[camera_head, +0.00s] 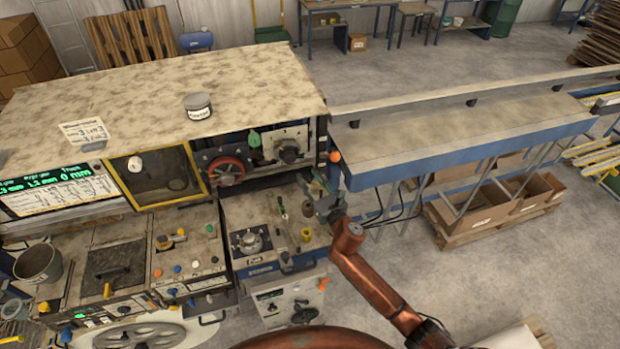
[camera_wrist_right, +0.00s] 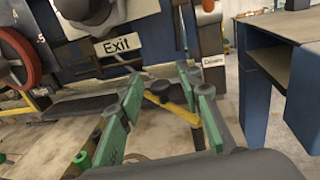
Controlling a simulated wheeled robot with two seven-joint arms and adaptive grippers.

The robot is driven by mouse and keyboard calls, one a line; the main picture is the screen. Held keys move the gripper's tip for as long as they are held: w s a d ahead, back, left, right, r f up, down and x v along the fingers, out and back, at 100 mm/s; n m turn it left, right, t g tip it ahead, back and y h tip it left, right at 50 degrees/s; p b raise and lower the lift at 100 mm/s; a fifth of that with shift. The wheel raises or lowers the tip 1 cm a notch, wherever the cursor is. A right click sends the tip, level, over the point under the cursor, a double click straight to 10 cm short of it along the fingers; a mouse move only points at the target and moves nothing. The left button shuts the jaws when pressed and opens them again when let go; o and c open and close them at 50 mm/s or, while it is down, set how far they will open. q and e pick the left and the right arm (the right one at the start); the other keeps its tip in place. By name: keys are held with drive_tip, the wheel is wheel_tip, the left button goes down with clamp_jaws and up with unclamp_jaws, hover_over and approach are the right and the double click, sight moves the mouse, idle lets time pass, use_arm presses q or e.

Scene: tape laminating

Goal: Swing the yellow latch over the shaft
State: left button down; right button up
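The yellow latch (camera_wrist_right: 180,110) shows in the right wrist view as a slanted yellow bar beside a dark round knob (camera_wrist_right: 158,88). It appears between the two green fingers of my right gripper (camera_wrist_right: 162,76); I see no contact. The fingers are apart. In the head view, my right gripper (camera_head: 314,187) is at the right end of the machine, below a dark round part (camera_head: 288,150); the latch cannot be made out there. I cannot tell which part is the shaft. My left gripper is not in view.
A red handwheel (camera_head: 226,170) is on the machine front, left of my right gripper. A blue-edged table (camera_head: 450,150) stands to the right, close to my arm. A tray with small tools (camera_head: 270,225) lies below. An "Exit" label (camera_wrist_right: 117,45) is near the fingers.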

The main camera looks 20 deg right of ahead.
clamp_jaws()
idle(0.3)
idle(0.4)
